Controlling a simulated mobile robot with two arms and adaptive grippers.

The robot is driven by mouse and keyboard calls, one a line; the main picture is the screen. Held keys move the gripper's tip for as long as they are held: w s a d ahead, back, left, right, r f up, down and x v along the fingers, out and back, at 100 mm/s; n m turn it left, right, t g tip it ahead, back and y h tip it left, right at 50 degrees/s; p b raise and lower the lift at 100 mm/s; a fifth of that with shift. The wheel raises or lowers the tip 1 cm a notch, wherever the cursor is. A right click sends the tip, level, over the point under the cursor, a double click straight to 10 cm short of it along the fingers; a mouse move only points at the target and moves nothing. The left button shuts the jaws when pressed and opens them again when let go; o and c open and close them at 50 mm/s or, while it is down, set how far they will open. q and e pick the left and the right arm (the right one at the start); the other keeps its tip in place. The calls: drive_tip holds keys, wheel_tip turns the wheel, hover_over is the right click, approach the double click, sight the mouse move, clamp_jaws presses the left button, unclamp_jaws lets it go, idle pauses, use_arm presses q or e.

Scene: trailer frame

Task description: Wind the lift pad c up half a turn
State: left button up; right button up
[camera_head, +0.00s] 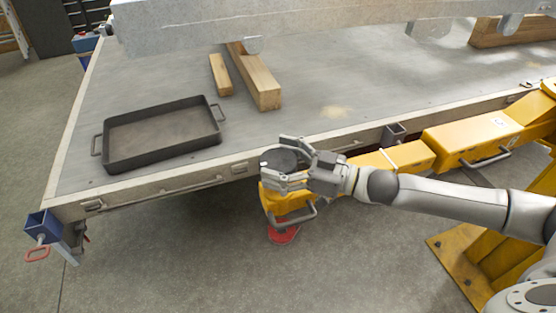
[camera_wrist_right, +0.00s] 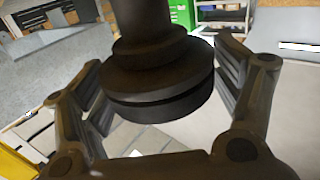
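Lift pad c (camera_head: 281,160) looks like a dark round pad on the outer end of a yellow lift arm (camera_head: 400,157), beside the trailer's near edge. My right gripper (camera_head: 284,163) reaches in from the right, with a finger on either side of the pad. In the right wrist view the dark, stepped pad (camera_wrist_right: 160,85) stands between the two spread fingers (camera_wrist_right: 165,90). The fingers are open around it and very close; whether they touch it cannot be told. The pad's underside and screw are mostly hidden. My left gripper is not in view.
The trailer bed (camera_head: 140,80) lies just behind, under a grey metal beam (camera_head: 250,25). A black tray (camera_head: 160,135) and wooden blocks (camera_head: 255,80) rest on it. A grey handle and a red disc (camera_head: 284,236) are below the arm's end. A yellow post base (camera_head: 470,265) stands right.

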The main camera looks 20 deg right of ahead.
drive_tip(key=shift+o, duration=0.4)
drive_tip(key=shift+d, duration=0.1)
drive_tip(key=shift+s+d+f, duration=0.1)
drive_tip(key=shift+s+d, duration=0.05)
drive_tip(key=shift+d, duration=0.1)
drive_tip(key=v, duration=1.1)
drive_tip(key=shift+s, duration=0.2)
drive_tip(key=shift+d, duration=0.1)
